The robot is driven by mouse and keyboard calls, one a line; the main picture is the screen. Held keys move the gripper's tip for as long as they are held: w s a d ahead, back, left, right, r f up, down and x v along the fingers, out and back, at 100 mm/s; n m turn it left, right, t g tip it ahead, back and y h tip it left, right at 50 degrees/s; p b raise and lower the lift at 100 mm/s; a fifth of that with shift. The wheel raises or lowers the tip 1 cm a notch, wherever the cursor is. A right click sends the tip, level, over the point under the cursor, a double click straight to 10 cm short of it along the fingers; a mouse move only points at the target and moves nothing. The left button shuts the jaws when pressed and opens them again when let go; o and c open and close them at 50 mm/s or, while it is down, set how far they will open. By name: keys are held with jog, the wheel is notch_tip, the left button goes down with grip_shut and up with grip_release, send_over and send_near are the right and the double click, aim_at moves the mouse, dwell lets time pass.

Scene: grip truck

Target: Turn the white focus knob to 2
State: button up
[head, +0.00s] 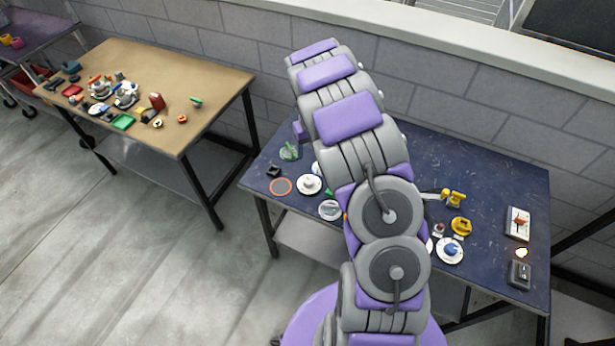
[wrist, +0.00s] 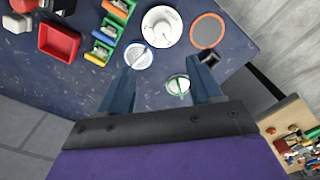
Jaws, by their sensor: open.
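A white round dial with a raised white centre (head: 309,184), which looks like the focus knob, lies on the dark blue table (head: 500,180) left of my arm. It also shows at the top of the wrist view (wrist: 162,26); no numbers on it are readable. My gripper (wrist: 166,68) is open and empty in the wrist view, its fingers apart and pointing toward the dial, which lies beyond the fingertips. A green-rimmed clear piece (wrist: 178,86) appears between the fingers. In the head view my arm hides most of the gripper.
A pale dial (wrist: 138,56), an orange-rimmed disc (wrist: 207,31) and a black block (wrist: 208,58) surround the white dial. Coloured blocks (wrist: 108,35) and a red tray (wrist: 59,40) lie to the left. Yellow parts (head: 460,226) and a blue-topped white dial (head: 449,250) sit right of my arm.

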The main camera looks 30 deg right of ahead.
aim_at(309, 180)
notch_tip(309, 180, down, 15)
jog(key=shift+a+r+b, duration=0.1)
jog(key=shift+a+b, duration=0.05)
jog(key=shift+b, duration=0.6)
jog(key=shift+a+f, duration=0.2)
jog(key=shift+f, duration=0.15)
jog(key=c, duration=1)
